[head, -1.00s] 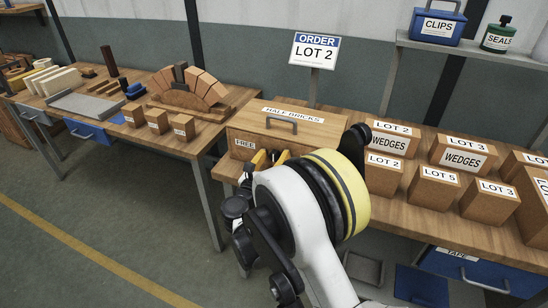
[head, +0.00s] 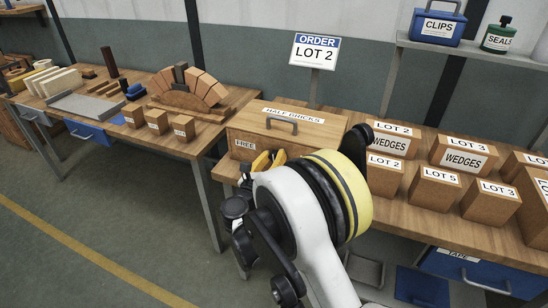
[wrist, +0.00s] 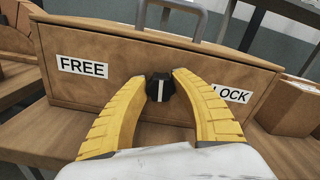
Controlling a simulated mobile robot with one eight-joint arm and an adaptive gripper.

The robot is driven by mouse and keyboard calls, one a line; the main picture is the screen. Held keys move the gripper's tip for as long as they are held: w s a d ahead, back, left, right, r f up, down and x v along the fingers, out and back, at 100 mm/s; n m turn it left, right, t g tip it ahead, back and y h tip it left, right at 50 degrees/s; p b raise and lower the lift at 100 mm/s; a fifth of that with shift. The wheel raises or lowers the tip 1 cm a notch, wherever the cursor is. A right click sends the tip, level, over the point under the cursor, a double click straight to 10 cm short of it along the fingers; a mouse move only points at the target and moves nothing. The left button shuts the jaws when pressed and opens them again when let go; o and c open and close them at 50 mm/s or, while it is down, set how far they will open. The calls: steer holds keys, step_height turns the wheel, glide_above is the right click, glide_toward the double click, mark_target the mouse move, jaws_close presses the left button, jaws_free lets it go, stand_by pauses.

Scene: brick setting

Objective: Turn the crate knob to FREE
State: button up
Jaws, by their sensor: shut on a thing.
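The crate (head: 345,130), marked HALF BRICKS on its lid, stands on the bench with its front towards me. In the wrist view its front carries a FREE label (wrist: 83,66) on the left and a LOCK label (wrist: 231,94) on the right, partly hidden by a finger. The black knob (wrist: 160,88) sits between them; its white line stands about upright in the picture, pointing at neither label. My gripper (wrist: 159,80) has its yellow fingers shut on the knob, one at each side. In the head view my gripper (head: 270,158) is at the crate front, and my arm hides the knob.
A grey handle (head: 281,125) stands up from the crate lid. Several labelled boxes, such as the LOT 5 box (head: 434,188), stand on the bench to the right. A sign reading ORDER LOT 2 (head: 314,51) stands behind. The floor at left is clear.

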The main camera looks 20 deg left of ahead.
steer(key=n+b, duration=0.1)
steer(key=n, duration=0.3)
steer(key=n+b, duration=0.1)
steer(key=n, duration=0.3)
steer(key=shift+f, duration=0.1)
steer(key=n+b, duration=0.1)
steer(key=n, duration=0.3)
steer(key=shift+a, duration=0.1)
steer(key=shift+n, duration=1.8)
steer(key=o, duration=1.2)
steer(key=shift+f, duration=0.1)
